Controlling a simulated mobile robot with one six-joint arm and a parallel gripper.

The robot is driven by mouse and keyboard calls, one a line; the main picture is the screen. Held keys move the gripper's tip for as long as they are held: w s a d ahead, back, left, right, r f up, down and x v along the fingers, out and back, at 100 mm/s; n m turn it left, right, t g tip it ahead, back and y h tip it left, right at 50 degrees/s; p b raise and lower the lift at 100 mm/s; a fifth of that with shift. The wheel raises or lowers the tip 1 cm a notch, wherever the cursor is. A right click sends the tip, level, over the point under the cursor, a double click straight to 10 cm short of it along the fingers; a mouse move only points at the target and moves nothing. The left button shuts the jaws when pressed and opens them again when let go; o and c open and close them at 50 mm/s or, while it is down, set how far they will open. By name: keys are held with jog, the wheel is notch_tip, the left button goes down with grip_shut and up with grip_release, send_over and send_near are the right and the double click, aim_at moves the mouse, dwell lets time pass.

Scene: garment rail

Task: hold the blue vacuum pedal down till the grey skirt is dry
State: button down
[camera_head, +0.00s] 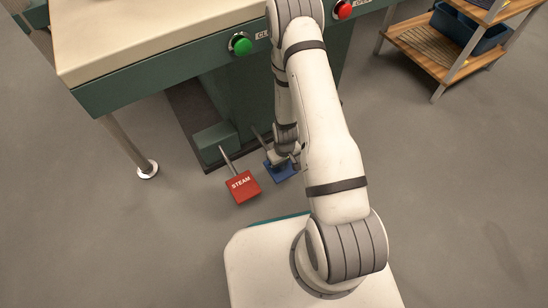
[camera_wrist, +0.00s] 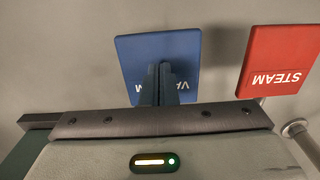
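The blue vacuum pedal (camera_head: 280,175) sits low at the foot of the press, partly hidden by my arm in the head view. In the wrist view the blue pedal (camera_wrist: 140,58) lies under my fingers, its white lettering partly covered. My gripper (camera_wrist: 164,66) is shut, with its two dark fingers together and nothing seen between them. The fingertips are over the middle of the pedal; I cannot tell whether they touch it or how far it is down. The grey skirt is not in view.
The red steam pedal (camera_head: 242,186) is just left of the blue one in the head view; it also shows in the wrist view (camera_wrist: 278,62). The press table (camera_head: 150,30) has a green button (camera_head: 241,45) and a red button (camera_head: 343,10). A wooden shelf (camera_head: 425,52) stands at right.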

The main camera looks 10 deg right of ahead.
aim_at(283, 172)
jog(key=shift+f+b, duration=2.1)
jog(key=shift+f, duration=1.25)
jog(key=shift+r, duration=0.1)
dwell(1.0)
notch_tip(283, 172, up, 10)
jog(key=p, duration=0.7)
jog(key=shift+f, duration=0.2)
